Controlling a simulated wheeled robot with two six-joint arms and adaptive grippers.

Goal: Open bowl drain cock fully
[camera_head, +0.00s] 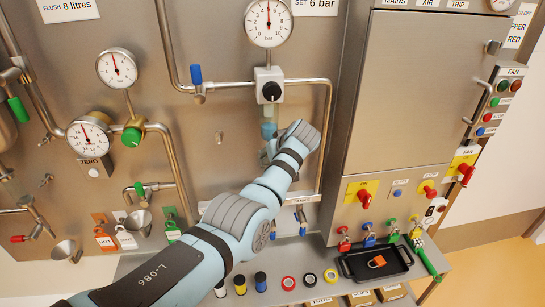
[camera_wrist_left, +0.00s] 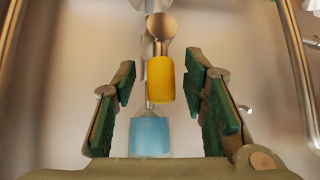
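A yellow lever (camera_wrist_left: 160,79), which looks like the drain cock's handle, hangs from a round metal fitting (camera_wrist_left: 160,27) in the left wrist view. My left gripper (camera_wrist_left: 161,88) is open, with a green-padded finger on each side of the lever and gaps between; I cannot tell how deep the lever sits between them. A pale blue bowl (camera_wrist_left: 150,136) shows below the lever in that view. In the head view the blue bowl (camera_head: 268,130) hangs under the regulator with a black knob (camera_head: 271,91). My left forearm hides the cock there. My right gripper is not in view.
A pressure gauge (camera_head: 269,23) stands above the regulator, and a metal pipe (camera_head: 325,130) runs down its right side. A steel cabinet (camera_head: 410,90) juts out to the right.

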